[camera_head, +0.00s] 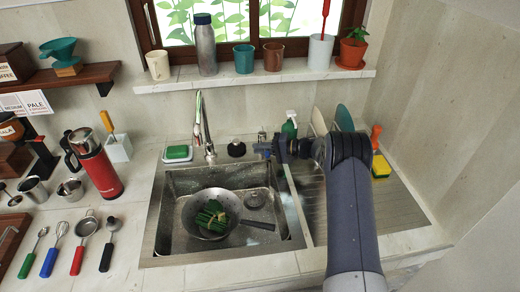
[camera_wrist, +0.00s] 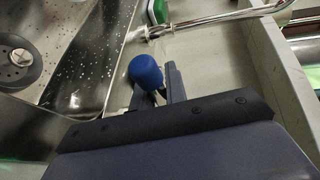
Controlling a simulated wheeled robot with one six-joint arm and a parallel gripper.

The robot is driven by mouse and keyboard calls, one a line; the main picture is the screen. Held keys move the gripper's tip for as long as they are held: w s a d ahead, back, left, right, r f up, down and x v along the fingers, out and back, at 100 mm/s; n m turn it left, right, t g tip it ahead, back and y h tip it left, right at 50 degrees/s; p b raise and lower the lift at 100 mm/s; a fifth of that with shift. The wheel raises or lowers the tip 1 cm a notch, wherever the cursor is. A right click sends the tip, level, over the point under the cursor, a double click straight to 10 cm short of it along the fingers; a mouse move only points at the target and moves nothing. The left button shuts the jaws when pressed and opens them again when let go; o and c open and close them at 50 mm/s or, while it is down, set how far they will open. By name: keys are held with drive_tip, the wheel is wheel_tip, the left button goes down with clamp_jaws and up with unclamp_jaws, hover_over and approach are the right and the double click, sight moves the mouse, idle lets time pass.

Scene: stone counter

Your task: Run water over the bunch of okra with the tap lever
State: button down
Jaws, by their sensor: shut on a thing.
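The bunch of green okra (camera_head: 210,216) lies in a grey metal pan-shaped bowl (camera_head: 191,204) with a dark handle, inside the sink (camera_head: 165,240). The chrome tap (camera_head: 206,133) stands behind the sink, left of my gripper; it also shows in the wrist view (camera_wrist: 205,22). My gripper (camera_head: 266,148) is at the sink's back right edge. In the wrist view its fingers (camera_wrist: 158,92) are shut on a round blue knob (camera_wrist: 145,71), which looks like the tap lever's end. The lever's stem is mostly hidden. I cannot make out a water stream; drops dot the sink wall.
A green sponge in a dish (camera_head: 177,153) lies left of the tap. A green-topped bottle (camera_head: 290,124) and upright plates (camera_head: 344,118) stand near my arm. A red flask (camera_head: 95,163) and several utensils are on the left counter. The drainboard (camera_head: 395,205) is mostly bare.

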drive_tip(key=c, duration=1.4)
unclamp_jaws()
drive_tip(key=shift+c, duration=0.2)
drive_tip(key=shift+r, duration=0.1)
